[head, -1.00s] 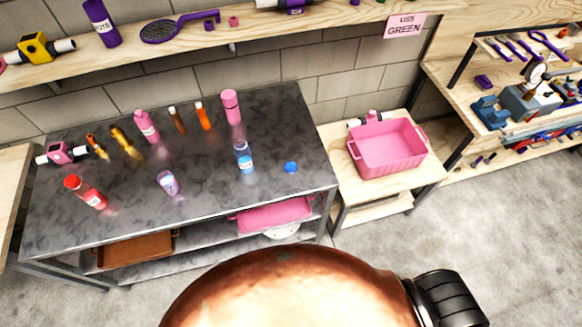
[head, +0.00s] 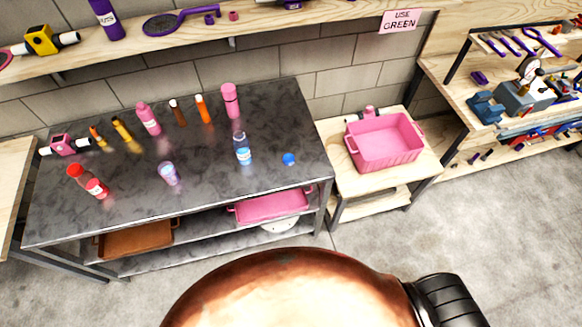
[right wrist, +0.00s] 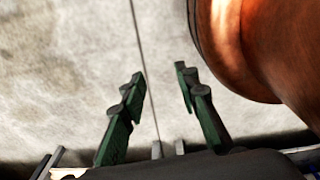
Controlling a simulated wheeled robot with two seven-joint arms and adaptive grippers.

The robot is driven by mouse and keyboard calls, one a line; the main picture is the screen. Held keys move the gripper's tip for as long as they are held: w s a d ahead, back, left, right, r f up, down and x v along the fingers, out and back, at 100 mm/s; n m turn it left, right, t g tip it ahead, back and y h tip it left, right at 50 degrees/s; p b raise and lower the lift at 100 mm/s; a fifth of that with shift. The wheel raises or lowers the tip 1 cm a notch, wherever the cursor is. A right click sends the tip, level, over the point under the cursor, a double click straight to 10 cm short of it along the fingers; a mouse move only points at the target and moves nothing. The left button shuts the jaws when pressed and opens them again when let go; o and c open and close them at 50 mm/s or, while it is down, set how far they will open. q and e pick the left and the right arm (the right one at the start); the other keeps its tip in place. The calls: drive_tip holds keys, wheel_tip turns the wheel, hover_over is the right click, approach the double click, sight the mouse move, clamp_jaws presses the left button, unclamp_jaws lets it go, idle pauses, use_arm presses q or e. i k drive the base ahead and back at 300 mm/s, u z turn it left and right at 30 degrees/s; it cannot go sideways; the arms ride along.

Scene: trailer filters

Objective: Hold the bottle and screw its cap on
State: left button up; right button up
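A clear bottle with a blue and white label (head: 242,152) stands upright near the right part of the dark table (head: 215,190). Its top looks uncapped, though it is small in view. A blue cap (head: 289,159) lies on the table to the right of the bottle, apart from it. In the right wrist view my right gripper (right wrist: 158,85) is open and empty, with its two green fingers apart above bare floor. My left gripper is in none of the views.
Other bottles stand on the table, including a red one (head: 88,181), a small purple one (head: 169,173) and a pink one (head: 148,119). A pink bin (head: 385,145) sits on a low wooden stand to the right. Concrete floor is clear at the lower right.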

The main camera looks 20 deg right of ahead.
sight(241, 144)
drive_tip(key=k, duration=1.15)
drive_tip(key=u, duration=0.3)
drive_tip(key=i, duration=0.25)
drive_tip(key=u, duration=0.75)
drive_tip(key=i, duration=1.35)
drive_tip(key=z, duration=1.1)
drive_tip(key=i, duration=0.25)
drive_tip(key=z, duration=0.1)
